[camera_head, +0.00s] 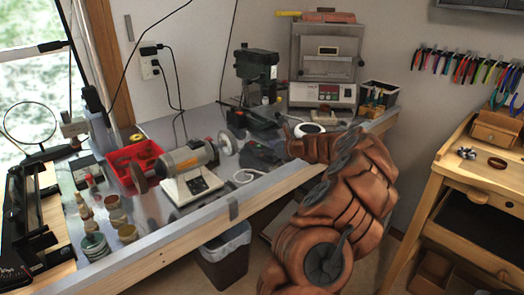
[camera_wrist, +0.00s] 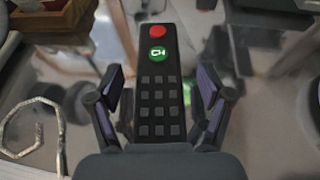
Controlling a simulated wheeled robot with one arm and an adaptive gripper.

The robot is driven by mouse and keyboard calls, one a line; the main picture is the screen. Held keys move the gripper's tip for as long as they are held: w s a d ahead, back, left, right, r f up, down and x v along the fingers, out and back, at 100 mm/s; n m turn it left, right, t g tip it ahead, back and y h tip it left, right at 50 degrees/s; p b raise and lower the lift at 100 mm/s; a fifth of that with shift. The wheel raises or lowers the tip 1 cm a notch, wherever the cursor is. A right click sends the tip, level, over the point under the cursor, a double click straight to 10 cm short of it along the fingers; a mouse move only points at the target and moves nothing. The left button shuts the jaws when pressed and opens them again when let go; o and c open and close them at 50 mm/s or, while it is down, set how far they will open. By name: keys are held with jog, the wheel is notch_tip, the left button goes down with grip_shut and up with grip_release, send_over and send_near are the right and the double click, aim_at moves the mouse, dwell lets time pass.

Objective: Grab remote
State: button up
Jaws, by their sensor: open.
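In the wrist view the remote (camera_wrist: 158,85) is a long black bar with a red button, a green "CH" button and rows of dark grey keys. It points straight away from my gripper (camera_wrist: 159,105). The gripper is open, with one finger on each side of the remote and a visible gap at both sides. The near end of the remote is hidden behind the gripper body. In the head view my copper-coloured arm reaches over the bench's front edge, and the remote and the fingertips cannot be made out there.
The workbench (camera_head: 150,245) holds a bench grinder (camera_head: 190,168), a red bin (camera_head: 135,160), a small drill press (camera_head: 255,80) and a kiln (camera_head: 325,65). A white cord (camera_wrist: 30,125) lies left of the remote. A wooden desk (camera_head: 480,175) stands at right.

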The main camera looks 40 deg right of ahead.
jog(key=shift+w+a+f, duration=0.1)
jog(key=shift+w, duration=0.2)
jog(key=c, duration=1.3)
